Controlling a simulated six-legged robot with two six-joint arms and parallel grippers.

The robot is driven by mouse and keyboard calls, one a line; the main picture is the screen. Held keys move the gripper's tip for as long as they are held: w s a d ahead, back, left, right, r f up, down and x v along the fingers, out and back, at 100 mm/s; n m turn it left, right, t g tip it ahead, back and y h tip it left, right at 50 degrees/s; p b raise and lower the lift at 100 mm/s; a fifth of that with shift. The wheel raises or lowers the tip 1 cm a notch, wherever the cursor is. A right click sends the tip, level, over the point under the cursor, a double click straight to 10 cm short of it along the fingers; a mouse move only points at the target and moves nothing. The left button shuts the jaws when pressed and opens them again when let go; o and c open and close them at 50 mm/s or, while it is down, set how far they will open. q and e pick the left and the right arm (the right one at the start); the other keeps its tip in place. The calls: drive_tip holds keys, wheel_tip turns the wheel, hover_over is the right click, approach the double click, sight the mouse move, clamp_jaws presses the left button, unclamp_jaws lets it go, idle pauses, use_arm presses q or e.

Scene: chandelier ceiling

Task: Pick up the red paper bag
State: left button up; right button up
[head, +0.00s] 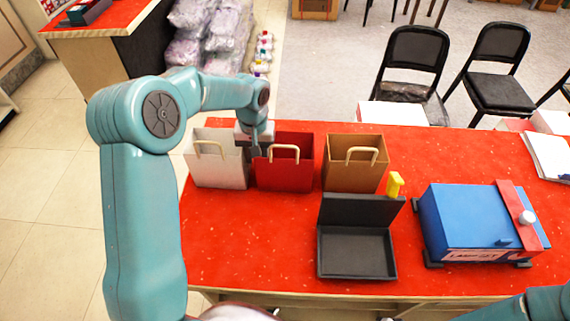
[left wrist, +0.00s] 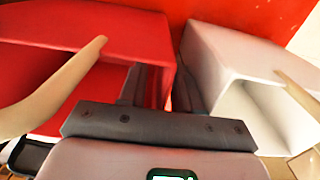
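The red paper bag (head: 284,165) stands upright on the red-topped table, between a white bag (head: 218,165) and a brown bag (head: 354,166). It has a pale loop handle. My left gripper (head: 258,148) points down at the red bag's left edge, beside the white bag. In the left wrist view the red bag (left wrist: 110,35) is on the left and the white bag (left wrist: 225,60) on the right. The left gripper (left wrist: 165,90) has its dark fingers apart, one on each side of the red bag's side wall. Contact is unclear. My right gripper is out of view.
A black open box (head: 356,252) stands in front of the brown bag, with a small yellow item (head: 395,185) behind it. A blue case (head: 470,222) sits to the right. The table (head: 250,235) is clear in front of the white and red bags. Chairs stand behind the table.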

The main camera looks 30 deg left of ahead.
use_arm(q)
clamp_jaws()
drive_tip(key=shift+r, duration=0.1)
